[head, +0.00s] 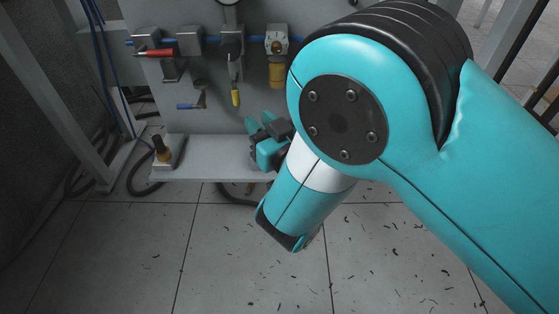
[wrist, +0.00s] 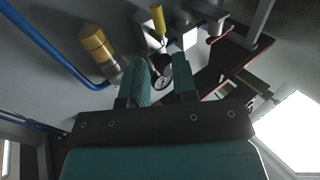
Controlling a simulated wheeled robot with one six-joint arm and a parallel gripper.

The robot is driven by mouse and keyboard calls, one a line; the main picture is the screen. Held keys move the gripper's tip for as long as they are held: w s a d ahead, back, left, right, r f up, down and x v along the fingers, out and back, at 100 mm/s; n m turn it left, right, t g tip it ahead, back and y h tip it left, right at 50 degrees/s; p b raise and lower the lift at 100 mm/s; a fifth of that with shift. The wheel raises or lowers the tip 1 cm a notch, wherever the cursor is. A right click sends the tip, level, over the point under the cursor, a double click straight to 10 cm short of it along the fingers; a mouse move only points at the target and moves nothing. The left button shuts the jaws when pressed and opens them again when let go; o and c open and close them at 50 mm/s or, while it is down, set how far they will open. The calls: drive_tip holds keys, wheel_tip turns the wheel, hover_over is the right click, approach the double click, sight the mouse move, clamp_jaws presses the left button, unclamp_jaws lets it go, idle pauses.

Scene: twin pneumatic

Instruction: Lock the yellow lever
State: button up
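The yellow lever (head: 235,97) hangs down from the grey valve block (head: 232,42) on the wall panel in the head view. In the wrist view the yellow lever (wrist: 157,18) shows at the top, beyond the fingertips. My gripper (head: 259,121) is below and to the right of the lever in the head view, not touching it. In the wrist view my gripper (wrist: 164,68) has its two teal fingers apart, with nothing held between them. The gauge shows farther off through the gap. Any lock hole on the lever is too small to make out.
A red lever (head: 155,53) and a blue lever (head: 188,106) sit left of the yellow one. A filter with a yellow bowl (head: 277,75) hangs to its right. My arm hides the right side.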

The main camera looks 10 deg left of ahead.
drive_tip(key=b+v, duration=0.6)
drive_tip(key=b, duration=0.3)
drive_tip(key=shift+d, duration=0.2)
drive_tip(key=shift+s, duration=0.1)
